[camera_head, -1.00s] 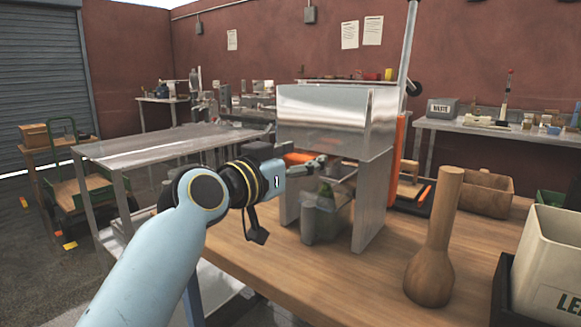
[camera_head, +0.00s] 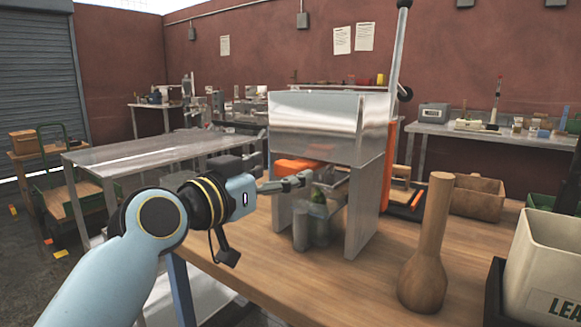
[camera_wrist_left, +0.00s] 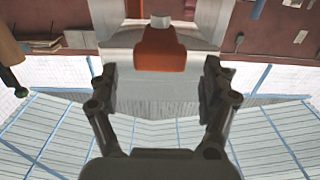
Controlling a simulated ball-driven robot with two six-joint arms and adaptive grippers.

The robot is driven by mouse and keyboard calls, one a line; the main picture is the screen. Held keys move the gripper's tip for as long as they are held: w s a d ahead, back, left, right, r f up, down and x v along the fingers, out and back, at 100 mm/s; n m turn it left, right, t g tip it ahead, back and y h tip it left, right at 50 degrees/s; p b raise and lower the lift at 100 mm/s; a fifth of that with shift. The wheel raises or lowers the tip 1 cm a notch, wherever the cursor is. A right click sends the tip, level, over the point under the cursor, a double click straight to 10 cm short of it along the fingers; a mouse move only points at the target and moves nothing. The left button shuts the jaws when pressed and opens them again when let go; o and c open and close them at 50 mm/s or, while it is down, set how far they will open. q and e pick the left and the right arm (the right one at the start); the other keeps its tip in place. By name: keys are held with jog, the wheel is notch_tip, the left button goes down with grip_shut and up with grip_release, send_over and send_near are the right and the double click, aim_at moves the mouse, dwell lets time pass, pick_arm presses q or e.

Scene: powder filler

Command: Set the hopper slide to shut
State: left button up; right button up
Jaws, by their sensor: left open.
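The hopper (camera_head: 312,122) is a shiny metal box on metal side plates, standing on the wooden bench. An orange block (camera_head: 291,166), which looks like the slide's handle, sticks out under its left side. My left gripper (camera_head: 298,180) is open, just below and in front of the orange block in the head view. In the left wrist view the orange block (camera_wrist_left: 160,48) lies between and beyond the open fingers (camera_wrist_left: 158,80), with no contact visible. How far the slide is pushed in is hidden. My right gripper is not in view.
Clear containers (camera_head: 318,218) stand under the hopper. A lever (camera_head: 398,50) rises at its right. A wooden pestle-like tool (camera_head: 428,245) and a white bin (camera_head: 545,265) stand to the right. A metal table (camera_head: 150,155) is behind left. The bench's front middle is clear.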

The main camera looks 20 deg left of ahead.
pick_arm(q)
jog(key=v, duration=0.7)
jog(key=shift+s, duration=0.25)
jog(key=shift+r, duration=0.1)
